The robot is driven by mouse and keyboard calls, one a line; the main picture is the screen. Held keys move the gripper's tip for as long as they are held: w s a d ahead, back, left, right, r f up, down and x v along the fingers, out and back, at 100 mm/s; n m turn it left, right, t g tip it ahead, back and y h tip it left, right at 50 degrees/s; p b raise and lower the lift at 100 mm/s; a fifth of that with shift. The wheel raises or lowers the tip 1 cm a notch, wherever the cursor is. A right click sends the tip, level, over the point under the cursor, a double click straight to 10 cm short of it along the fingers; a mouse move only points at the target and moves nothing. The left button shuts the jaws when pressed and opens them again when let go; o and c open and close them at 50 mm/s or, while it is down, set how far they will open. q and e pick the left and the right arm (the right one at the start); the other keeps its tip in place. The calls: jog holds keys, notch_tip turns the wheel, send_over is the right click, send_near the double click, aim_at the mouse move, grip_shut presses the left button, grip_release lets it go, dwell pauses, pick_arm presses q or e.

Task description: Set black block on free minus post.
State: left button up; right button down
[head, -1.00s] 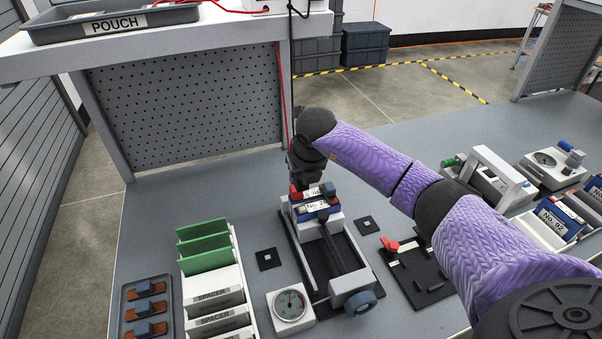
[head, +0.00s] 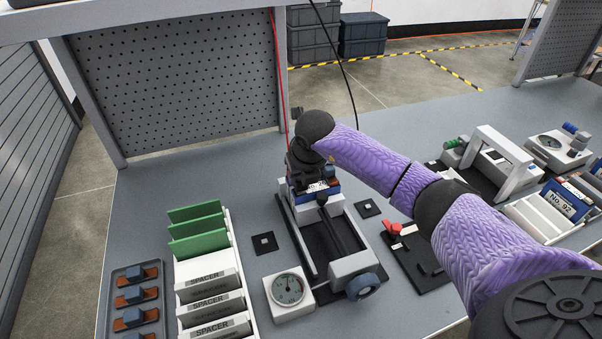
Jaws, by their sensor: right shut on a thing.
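My right gripper (head: 305,178) comes in from the right and points down at the fixture (head: 351,264) in the middle of the bench. It is shut; the black block in it is hard to tell from the dark fingers. Under and just in front of it, a blue cell with a white label (head: 320,188) sits at the fixture's far end. The gripper covers most of the cell's far side, so the posts and any contact there are hidden. A black cable (head: 343,68) hangs from above and passes behind my right arm. My left gripper is not in view.
A dial gauge (head: 288,290) stands in front of the fixture. A spacer rack (head: 208,283) with green plates and a tray of blue-orange parts (head: 112,300) stand to the left. A black plate with a red lever (head: 393,229) lies right.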

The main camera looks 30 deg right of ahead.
jog(key=shift+f, duration=0.45)
dwell(0.9)
dwell(0.4)
jog(key=shift+c, duration=0.2)
grip_release()
dwell(0.3)
notch_tip(320, 180, up, 8)
jog(key=p, duration=0.5)
jog(key=shift+f+p, duration=0.15)
jog(key=shift+p, duration=0.25)
jog(key=shift+f, duration=0.1)
